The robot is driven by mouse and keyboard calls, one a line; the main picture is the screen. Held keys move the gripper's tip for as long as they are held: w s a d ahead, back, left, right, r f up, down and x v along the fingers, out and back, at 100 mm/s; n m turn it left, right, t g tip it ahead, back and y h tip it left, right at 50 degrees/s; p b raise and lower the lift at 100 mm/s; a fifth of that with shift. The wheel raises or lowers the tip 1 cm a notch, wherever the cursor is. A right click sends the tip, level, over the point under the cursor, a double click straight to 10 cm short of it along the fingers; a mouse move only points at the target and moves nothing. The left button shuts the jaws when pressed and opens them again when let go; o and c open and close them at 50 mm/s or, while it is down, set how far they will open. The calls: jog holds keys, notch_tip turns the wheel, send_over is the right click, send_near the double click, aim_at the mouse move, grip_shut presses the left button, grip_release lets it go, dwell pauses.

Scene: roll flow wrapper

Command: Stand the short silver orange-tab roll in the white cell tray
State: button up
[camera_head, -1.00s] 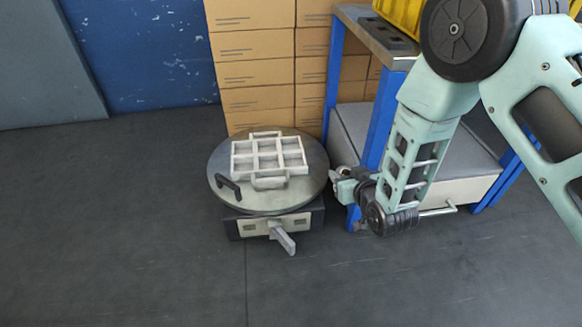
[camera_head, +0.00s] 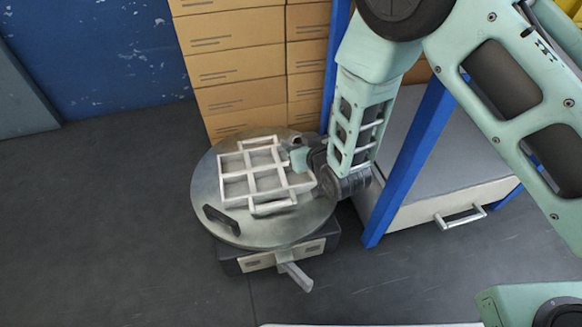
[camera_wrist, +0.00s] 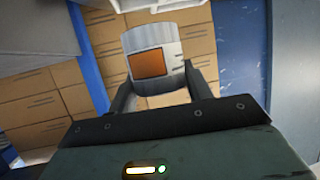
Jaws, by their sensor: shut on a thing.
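The white cell tray (camera_head: 232,190) lies on a round grey turntable (camera_head: 240,228); its cells look empty where I can see them. My gripper (camera_head: 296,158) is at the right edge of the tray in the head view, seemingly above it. In the wrist view my gripper (camera_wrist: 163,88) is shut on the short silver orange-tab roll (camera_wrist: 148,42), whose orange square faces the camera between the two dark fingers. The roll is hard to make out in the head view. I cannot tell the height of the roll over the tray.
A black handle (camera_head: 221,220) stands on the turntable's front left, and a grey lever (camera_head: 296,276) sticks out of its base. Stacked cardboard boxes (camera_head: 238,98) rise behind. A blue-legged bench (camera_head: 410,175) with a drawer stands at the right. The floor at left is clear.

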notch_tip(320, 180, down, 10)
jog(key=b, duration=0.6)
jog(key=shift+r, duration=0.1)
jog(key=shift+f, duration=0.2)
jog(key=o, duration=1)
jog(key=shift+o, duration=0.2)
jog(key=shift+r, duration=0.15)
